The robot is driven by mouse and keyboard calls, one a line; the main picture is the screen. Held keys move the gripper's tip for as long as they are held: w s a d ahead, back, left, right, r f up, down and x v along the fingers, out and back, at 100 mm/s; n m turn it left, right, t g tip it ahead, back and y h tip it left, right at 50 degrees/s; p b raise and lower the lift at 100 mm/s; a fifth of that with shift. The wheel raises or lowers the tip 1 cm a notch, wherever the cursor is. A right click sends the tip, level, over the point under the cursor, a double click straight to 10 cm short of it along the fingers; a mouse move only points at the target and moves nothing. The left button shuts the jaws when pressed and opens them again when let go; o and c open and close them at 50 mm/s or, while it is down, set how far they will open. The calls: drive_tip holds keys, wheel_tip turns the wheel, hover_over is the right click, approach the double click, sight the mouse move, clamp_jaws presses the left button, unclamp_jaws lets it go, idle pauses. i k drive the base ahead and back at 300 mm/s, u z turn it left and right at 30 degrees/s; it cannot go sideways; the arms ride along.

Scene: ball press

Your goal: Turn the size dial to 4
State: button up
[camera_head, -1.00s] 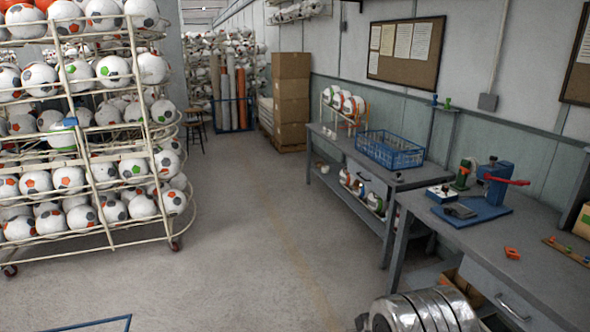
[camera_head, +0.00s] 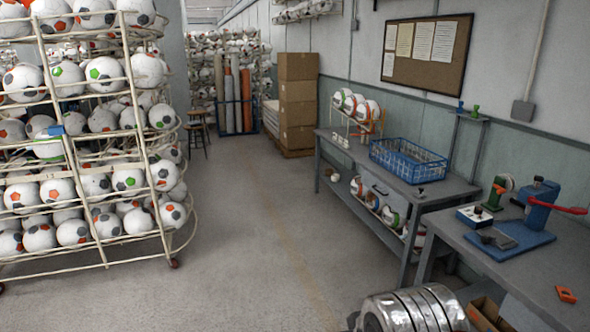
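A small blue box with a white top (camera_head: 475,216) stands on the right-hand grey workbench, beside the blue press (camera_head: 540,205). A small dark knob (camera_head: 478,209) sits on its top and may be the size dial. It is too small to read any number or pointer. The press has a red lever (camera_head: 560,208) and a blue base plate (camera_head: 510,238). A green device (camera_head: 497,193) stands behind. My gripper is not in view. A shiny ringed metal part at the bottom right looks like part of my arm, well below and in front of the box.
A blue wire basket (camera_head: 408,160) stands on the farther bench (camera_head: 440,190), with a ball rack behind it. A tall wheeled rack of balls (camera_head: 90,150) fills the left. Cardboard boxes (camera_head: 297,100) are stacked at the back. The floor aisle (camera_head: 250,240) between is clear.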

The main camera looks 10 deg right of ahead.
sight(478, 210)
drive_tip(key=z, duration=0.1)
drive_tip(key=i, duration=1.5)
drive_tip(key=z, duration=0.65)
drive_tip(key=i, duration=0.8)
drive_tip(key=z, duration=0.75)
drive_tip(key=i, duration=0.65)
drive_tip(key=z, duration=0.6)
drive_tip(key=i, duration=0.55)
drive_tip(key=z, duration=0.25)
